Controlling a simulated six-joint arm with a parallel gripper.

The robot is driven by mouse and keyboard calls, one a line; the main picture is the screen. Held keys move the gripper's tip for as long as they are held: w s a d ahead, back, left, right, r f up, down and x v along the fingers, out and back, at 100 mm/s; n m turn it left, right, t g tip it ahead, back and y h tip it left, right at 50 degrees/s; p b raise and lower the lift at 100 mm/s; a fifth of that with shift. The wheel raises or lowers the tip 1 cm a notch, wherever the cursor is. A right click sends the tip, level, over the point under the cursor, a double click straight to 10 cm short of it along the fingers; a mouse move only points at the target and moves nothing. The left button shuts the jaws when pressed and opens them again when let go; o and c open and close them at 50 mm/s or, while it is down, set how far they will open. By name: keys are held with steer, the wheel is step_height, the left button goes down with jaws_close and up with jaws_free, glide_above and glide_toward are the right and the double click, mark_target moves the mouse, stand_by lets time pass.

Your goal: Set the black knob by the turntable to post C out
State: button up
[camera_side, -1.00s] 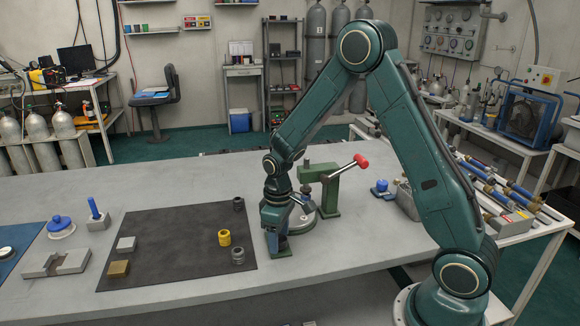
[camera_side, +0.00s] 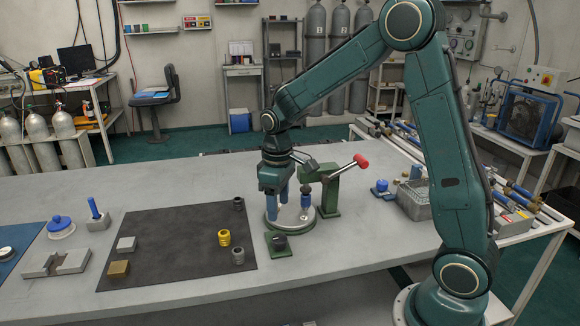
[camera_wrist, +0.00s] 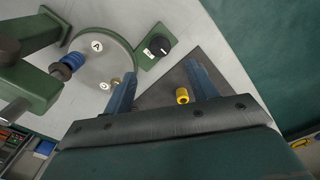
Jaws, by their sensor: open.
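The black knob (camera_side: 279,242) sits on a small green base in front of the turntable (camera_side: 276,223). In the wrist view, the knob (camera_wrist: 159,44) shows pale marks on and beside it, too small to read. The turntable (camera_wrist: 118,60) is a grey disc carrying round white labels; one looks like an A, and the other is unclear. Which post faces out cannot be told. My gripper (camera_side: 277,203) is open and empty, above the front left of the turntable, clear of the knob. In the wrist view, my gripper's fingers (camera_wrist: 157,75) stand apart.
A green press (camera_side: 330,190) with a red-tipped lever stands behind and right of the turntable. A dark mat (camera_side: 170,240) to the left holds a yellow ring (camera_side: 224,238), grey rings and small blocks. A wire basket (camera_side: 413,205) stands at right. Bare table lies in front.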

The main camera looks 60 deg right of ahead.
step_height(320, 180, up, 4)
steer(key=shift+f, duration=0.1)
stand_by(0.5)
steer(key=s+a+r+t, duration=0.2)
steer(key=s+r, duration=0.1)
steer(key=s, duration=0.4)
steer(key=s+a+r+m+t, duration=0.1)
steer(key=s+a+r, duration=0.1)
steer(key=s, duration=0.5)
steer(key=s+a+r+m+t, duration=0.1)
steer(key=s+a+r+t, duration=0.1)
steer(key=s+r, duration=0.3)
steer(key=s, duration=0.2)
steer(key=shift+s+t, duration=0.3)
